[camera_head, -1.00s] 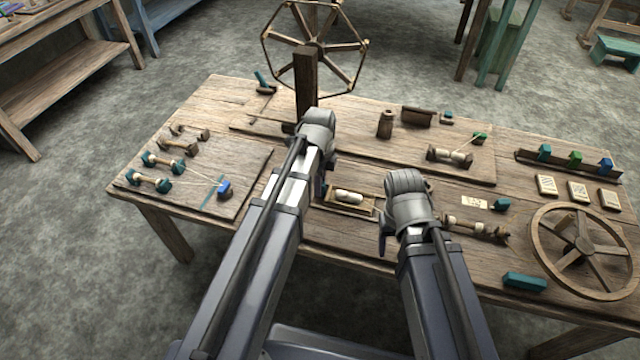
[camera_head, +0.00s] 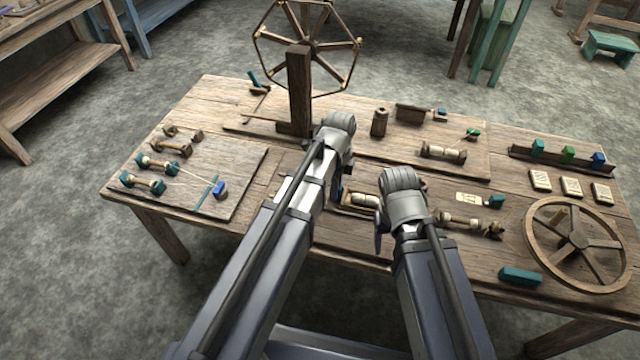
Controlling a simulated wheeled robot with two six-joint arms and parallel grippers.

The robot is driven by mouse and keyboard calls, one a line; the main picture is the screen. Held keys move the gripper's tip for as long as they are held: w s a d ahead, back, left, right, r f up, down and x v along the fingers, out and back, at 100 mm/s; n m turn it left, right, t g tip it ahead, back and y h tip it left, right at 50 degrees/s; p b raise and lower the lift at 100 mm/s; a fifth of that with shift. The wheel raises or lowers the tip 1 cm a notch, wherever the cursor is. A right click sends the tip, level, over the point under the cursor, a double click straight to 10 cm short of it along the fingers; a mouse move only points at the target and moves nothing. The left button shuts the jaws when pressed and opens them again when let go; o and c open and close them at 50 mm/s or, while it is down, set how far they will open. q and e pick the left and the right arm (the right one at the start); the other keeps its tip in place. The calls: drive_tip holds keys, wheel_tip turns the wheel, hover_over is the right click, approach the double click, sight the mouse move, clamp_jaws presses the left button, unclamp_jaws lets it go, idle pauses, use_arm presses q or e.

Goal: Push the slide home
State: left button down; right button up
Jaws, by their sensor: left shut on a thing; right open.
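A small pale bobbin-like piece (camera_head: 366,201) in a low wooden holder lies near the table's middle, between my grippers. I take this to be the slide, though no label shows. My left gripper (camera_head: 343,185) is at its left end and is shut on it; the jaws and the gripped part are mostly hidden by my wrist. A small greenish bit shows at that end. My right gripper (camera_head: 384,232) is open and empty, just right of and nearer than the slide, with its jaws partly hidden behind its wrist.
A wooden post (camera_head: 299,90) with a spoked wheel stands behind my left gripper. Spools (camera_head: 150,184) lie on a board at left. A bobbin (camera_head: 462,221) and a label card (camera_head: 473,199) lie right of my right gripper. A large wheel (camera_head: 552,256) lies at far right.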

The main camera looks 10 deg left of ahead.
sight(373, 198)
use_arm(q)
drive_tip(key=d, duration=1)
drive_tip(key=shift+s+d, duration=0.1)
drive_tip(key=shift+s, duration=0.1)
drive_tip(key=shift+d, duration=0.1)
drive_tip(key=c, duration=0.7)
unclamp_jaws()
drive_tip(key=shift+o, duration=0.3)
drive_tip(key=shift+r, duration=0.25)
use_arm(e)
drive_tip(key=shift+r, duration=0.2)
use_arm(q)
wheel_tip(373, 198, up, 7)
drive_tip(key=p, duration=0.8)
drive_tip(key=shift+r, duration=0.2)
use_arm(e)
wheel_tip(373, 198, up, 7)
drive_tip(key=shift+r, duration=0.2)
